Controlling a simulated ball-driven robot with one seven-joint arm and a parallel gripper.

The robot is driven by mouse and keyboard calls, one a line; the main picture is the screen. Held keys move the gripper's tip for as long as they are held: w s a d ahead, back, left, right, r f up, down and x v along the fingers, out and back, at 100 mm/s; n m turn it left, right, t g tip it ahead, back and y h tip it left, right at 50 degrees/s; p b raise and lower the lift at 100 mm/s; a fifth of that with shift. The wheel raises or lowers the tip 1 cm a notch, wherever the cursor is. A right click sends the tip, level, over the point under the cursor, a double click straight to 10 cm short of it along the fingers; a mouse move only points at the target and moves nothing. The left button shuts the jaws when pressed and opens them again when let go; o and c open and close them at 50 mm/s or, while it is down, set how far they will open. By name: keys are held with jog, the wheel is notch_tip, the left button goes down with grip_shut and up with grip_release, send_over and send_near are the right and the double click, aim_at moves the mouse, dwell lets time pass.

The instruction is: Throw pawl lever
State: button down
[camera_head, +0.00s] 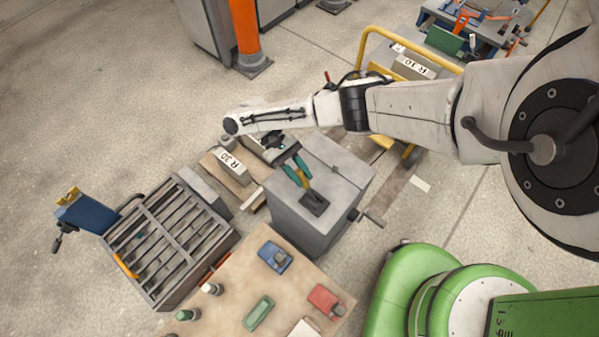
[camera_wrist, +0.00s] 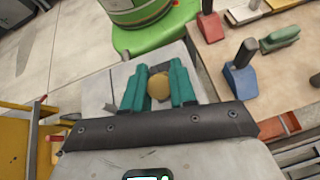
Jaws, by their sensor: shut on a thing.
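The pawl lever has a yellow knob (camera_wrist: 159,87) and seems to rise from a dark slotted plate (camera_head: 315,204) on top of a grey box (camera_head: 283,208). My gripper (camera_head: 302,178) has teal fingers and reaches down over the box top. In the wrist view my gripper (camera_wrist: 158,86) has a finger on each side of the knob and is shut on it. The fingers hide most of the lever's shaft, so its exact tilt cannot be told.
A crank handle (camera_head: 368,216) sticks out of the box's right side. A wooden table (camera_head: 238,279) with red, blue and green tools stands in front. A slatted grey frame (camera_head: 165,245) stands at left. A yellow rail (camera_head: 408,35) is behind my arm. Open floor lies at far left.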

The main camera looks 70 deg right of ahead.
jog(key=c, duration=0.9)
grip_release()
jog(key=shift+w, duration=0.1)
jog(key=shift+b+v, duration=1.35)
jog(key=shift+v, duration=4)
jog(key=shift+d, duration=0.1)
